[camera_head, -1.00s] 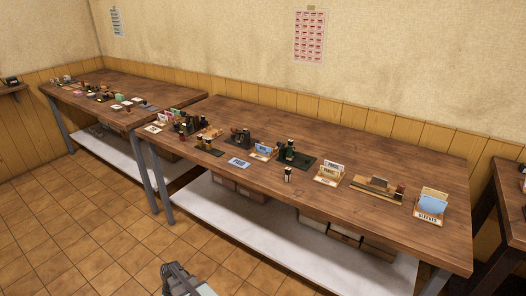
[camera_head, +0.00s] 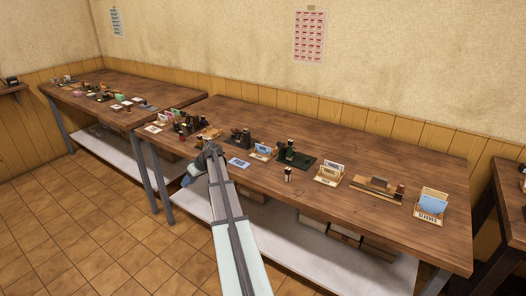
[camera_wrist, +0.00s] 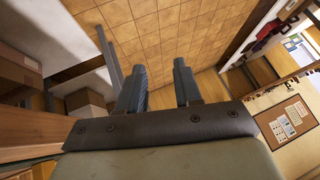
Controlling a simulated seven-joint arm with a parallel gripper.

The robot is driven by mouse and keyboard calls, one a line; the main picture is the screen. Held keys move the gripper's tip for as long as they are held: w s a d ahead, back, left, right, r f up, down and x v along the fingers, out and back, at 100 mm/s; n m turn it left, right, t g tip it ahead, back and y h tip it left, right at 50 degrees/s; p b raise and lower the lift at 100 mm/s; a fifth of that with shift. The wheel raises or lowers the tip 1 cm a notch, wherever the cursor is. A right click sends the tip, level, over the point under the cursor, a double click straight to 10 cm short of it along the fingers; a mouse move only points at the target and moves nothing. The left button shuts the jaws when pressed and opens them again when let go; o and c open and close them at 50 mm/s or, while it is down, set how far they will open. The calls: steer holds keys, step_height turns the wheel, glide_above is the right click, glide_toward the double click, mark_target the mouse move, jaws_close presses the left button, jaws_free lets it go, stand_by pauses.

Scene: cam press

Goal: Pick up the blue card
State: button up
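A blue card (camera_head: 238,162) with dark print lies flat near the front edge of the long wooden table (camera_head: 330,215). Another blue card (camera_head: 263,149) stands in a small holder just behind it, to the right. More blue cards (camera_head: 433,198) stand in a lettered holder at the table's right end. My gripper (camera_head: 186,182) is at the table's front edge, left of the flat card and apart from it. In the wrist view my gripper (camera_wrist: 160,70) is open, with only floor between its fingers. No card shows in the wrist view.
Dark stamping devices (camera_head: 291,155) and small bottles stand behind and around the flat card. A small stamp (camera_head: 288,174) stands to its right. A tan card holder (camera_head: 331,174) and a wooden tray (camera_head: 377,188) are farther right. The table's back strip is clear.

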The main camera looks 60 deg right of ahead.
steer(key=d+r+t, duration=0.1)
steer(key=d+r, duration=0.8)
step_height(320, 180, up, 9)
steer(key=g+h, duration=0.3)
glide_above(267, 148)
steer(key=s, duration=0.4)
steer(key=x, duration=0.8)
steer(key=shift+s+d+f, duration=0.1)
steer(key=shift+d, duration=0.15)
steer(key=shift+s+x, duration=0.15)
steer(key=shift+x, duration=1.15)
steer(key=shift+s+x, duration=0.1)
steer(key=shift+x, duration=1.15)
steer(key=shift+f, duration=0.1)
jaws_close()
